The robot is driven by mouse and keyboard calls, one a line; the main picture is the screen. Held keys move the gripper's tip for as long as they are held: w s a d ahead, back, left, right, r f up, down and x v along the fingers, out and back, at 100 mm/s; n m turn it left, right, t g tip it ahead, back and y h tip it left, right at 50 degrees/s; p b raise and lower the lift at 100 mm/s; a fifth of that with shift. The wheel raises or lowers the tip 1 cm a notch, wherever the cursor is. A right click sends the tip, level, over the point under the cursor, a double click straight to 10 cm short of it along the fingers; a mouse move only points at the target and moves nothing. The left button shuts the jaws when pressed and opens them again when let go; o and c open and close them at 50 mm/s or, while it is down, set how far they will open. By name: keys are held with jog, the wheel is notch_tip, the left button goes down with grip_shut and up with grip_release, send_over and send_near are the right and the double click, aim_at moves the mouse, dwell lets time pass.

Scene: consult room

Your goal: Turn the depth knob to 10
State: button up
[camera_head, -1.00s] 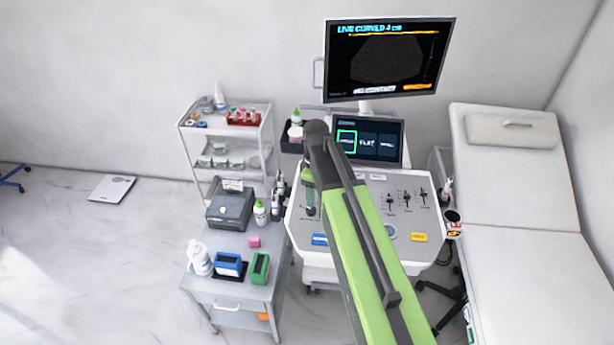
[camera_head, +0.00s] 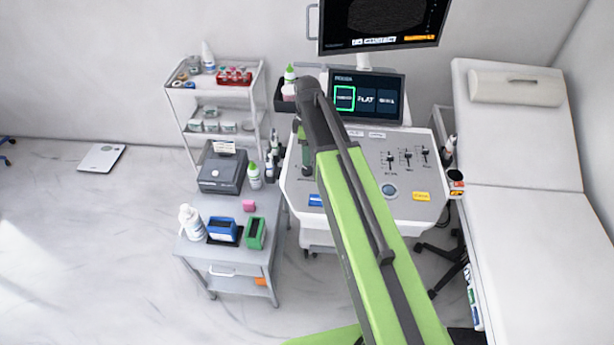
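The ultrasound console (camera_head: 410,205) stands in the middle right, with a grey panel of sliders (camera_head: 407,160), a round blue-grey button (camera_head: 389,190) and a yellow key (camera_head: 421,196). I cannot make out the depth knob; my arm covers the left-middle of the panel. My gripper (camera_head: 306,170) points down over the panel's left edge, small and partly hidden by my arm. I cannot see whether its fingers are apart or touch anything. The upper monitor (camera_head: 382,20) is cut off at the top, so its heading is out of view. The lower touchscreen (camera_head: 366,98) shows several tiles, one outlined green.
A grey trolley (camera_head: 225,257) with a printer (camera_head: 222,173), bottles and blue and green boxes stands left of the console. A white shelf cart (camera_head: 215,87) is behind it. An exam bed (camera_head: 545,240) stands right. Open floor lies left.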

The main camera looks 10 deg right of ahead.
aim_at(308, 169)
notch_tip(308, 169, down, 8)
jog(key=b, duration=0.6)
jog(key=shift+s, duration=0.1)
grip_shut()
